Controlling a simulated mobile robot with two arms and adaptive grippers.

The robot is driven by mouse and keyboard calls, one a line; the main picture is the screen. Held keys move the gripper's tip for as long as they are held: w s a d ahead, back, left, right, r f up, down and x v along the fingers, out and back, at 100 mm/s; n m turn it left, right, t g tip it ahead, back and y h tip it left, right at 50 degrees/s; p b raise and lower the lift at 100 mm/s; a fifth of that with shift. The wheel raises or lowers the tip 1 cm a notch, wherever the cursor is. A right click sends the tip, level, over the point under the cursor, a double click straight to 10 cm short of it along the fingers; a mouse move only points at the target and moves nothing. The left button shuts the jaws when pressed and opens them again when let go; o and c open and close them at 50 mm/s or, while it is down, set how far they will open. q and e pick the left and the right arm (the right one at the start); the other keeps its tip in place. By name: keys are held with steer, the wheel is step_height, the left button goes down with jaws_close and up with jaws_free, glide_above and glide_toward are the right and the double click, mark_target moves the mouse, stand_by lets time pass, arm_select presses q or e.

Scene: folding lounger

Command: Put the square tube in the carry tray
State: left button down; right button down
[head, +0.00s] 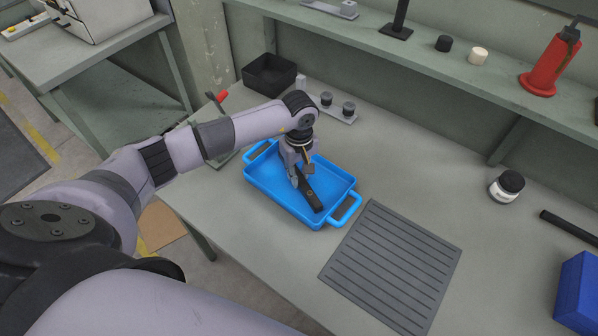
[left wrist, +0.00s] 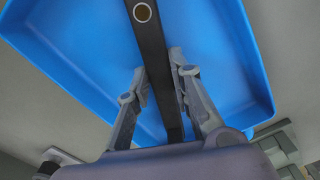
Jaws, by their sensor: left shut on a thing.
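The square tube (head: 312,197) is a dark bar with a round hole near one end. The blue carry tray (head: 259,184) has a handle at each end and sits on the workbench. My left gripper (head: 301,180) points down into the tray and is shut on the tube. In the left wrist view the tube (left wrist: 153,50) runs between the fingers of the gripper (left wrist: 158,80), over the blue tray floor (left wrist: 80,65). I cannot tell whether the tube touches the floor. My right gripper is not in view.
A ribbed grey mat (head: 394,267) lies right of the tray. A black bin (head: 270,76) and a small fixture with knobs (head: 337,108) stand behind it. A jar (head: 507,187), a black rod (head: 570,225) and a blue block (head: 578,293) are at the right. A raised shelf runs along the back.

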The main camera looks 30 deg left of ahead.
mark_target(299, 176)
arm_select(q)
steer(key=shift+f, duration=0.2)
steer(key=c, duration=1.4)
jaws_free()
steer(key=shift+r, duration=0.1)
steer(key=shift+r, duration=0.15)
steer(key=shift+w+r, duration=0.1)
steer(key=shift+r, duration=0.15)
step_height(299, 176, up, 12)
steer(key=b, duration=0.3)
steer(key=shift+f, duration=0.25)
